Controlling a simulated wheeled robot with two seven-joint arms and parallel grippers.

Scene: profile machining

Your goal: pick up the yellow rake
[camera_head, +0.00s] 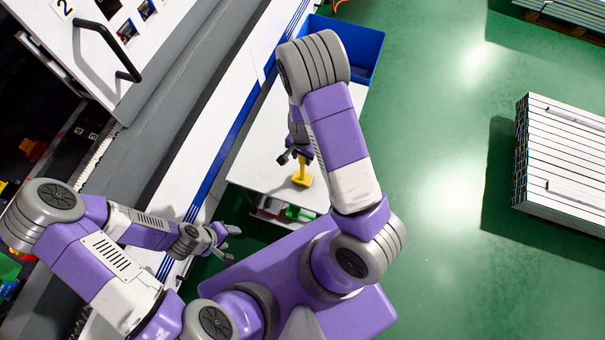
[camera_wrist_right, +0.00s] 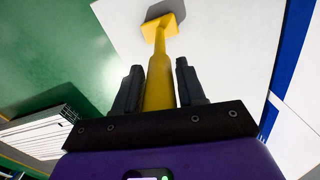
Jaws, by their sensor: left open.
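The yellow rake (camera_head: 302,176) stands on the white top of a small cart (camera_head: 258,150), with its wide foot down on or close to the surface. My right gripper (camera_head: 296,157) is at the rake's handle. In the right wrist view the rake (camera_wrist_right: 159,75) runs between the two fingers of my right gripper (camera_wrist_right: 160,82), one finger on each side. Narrow gaps seem to show near the fingertips, so I cannot tell whether they grip it. My left gripper (camera_head: 226,240) is open and empty, left of and below the cart.
A blue bin (camera_head: 362,50) is at the cart's far end. A green item (camera_head: 299,213) lies on the cart's lower level. The machine (camera_head: 150,100) runs along the left. A stack of white profiles (camera_head: 565,160) stands at right; the green floor between is clear.

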